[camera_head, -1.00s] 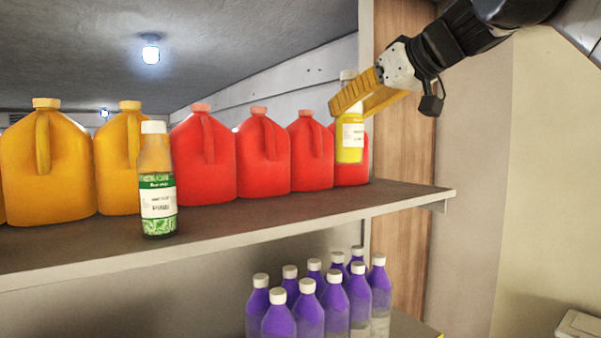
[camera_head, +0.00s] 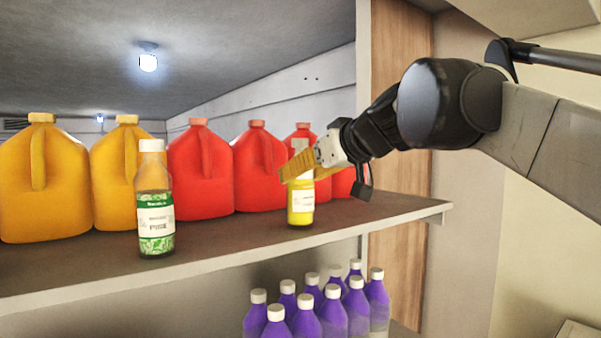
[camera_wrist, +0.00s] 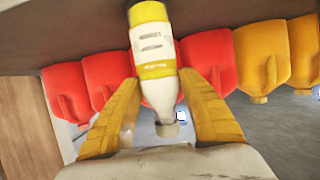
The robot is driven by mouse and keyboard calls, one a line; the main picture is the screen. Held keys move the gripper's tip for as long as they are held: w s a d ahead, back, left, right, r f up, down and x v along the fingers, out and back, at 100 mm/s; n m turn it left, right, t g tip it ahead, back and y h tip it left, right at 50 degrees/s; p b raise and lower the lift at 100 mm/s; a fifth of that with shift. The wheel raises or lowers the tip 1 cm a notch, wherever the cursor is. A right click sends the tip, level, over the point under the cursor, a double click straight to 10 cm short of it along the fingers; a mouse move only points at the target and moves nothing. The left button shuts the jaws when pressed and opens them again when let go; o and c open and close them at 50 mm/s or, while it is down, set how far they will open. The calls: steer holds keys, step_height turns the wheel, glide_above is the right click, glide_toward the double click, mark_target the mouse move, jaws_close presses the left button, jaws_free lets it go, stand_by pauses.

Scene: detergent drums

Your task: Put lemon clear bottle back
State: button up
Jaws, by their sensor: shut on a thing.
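The lemon clear bottle (camera_head: 301,205) has a yellow body, a white label and a pale neck. It stands upright at the shelf (camera_head: 215,246), in front of the red jugs. I cannot tell whether its base touches the shelf. My gripper (camera_head: 296,172) comes in from the right with its yellow fingers across the bottle's upper part, shut on it. The wrist view is upside down; the bottle (camera_wrist: 152,50) lies between the two fingers (camera_wrist: 160,88), with its cap toward the palm. In the head view the fingers hide the bottle's upper part.
A green-labelled bottle (camera_head: 155,215) stands left near the shelf's front edge. Orange jugs (camera_head: 42,190) and red jugs (camera_head: 200,175) line the back. Purple bottles (camera_head: 333,315) stand on a lower level. A wooden panel (camera_head: 398,100) bounds the right. Shelf between the two bottles is clear.

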steer(key=shift+f, duration=0.2)
steer(key=o, duration=1.3)
steer(key=shift+w, duration=0.1)
steer(key=shift+r, duration=0.1)
steer(key=b+v, duration=0.2)
steer(key=v, duration=1)
steer(key=s+d+f+m+g+h, duration=0.1)
steer(key=s+d+f, duration=0.3)
steer(key=f, duration=1.2)
steer(key=s+d+f+m+g+h, duration=0.1)
steer(key=s+d+f+m+h, duration=0.2)
steer(key=s+f, duration=0.5)
steer(key=s+d+f+m+g+h, duration=0.2)
steer(key=s+f, duration=0.4)
steer(key=f, duration=1.9)
steer(key=shift+d+f+m+h, duration=0.2)
steer(key=shift+d+m+h, duration=0.2)
steer(key=shift+d+h, duration=0.7)
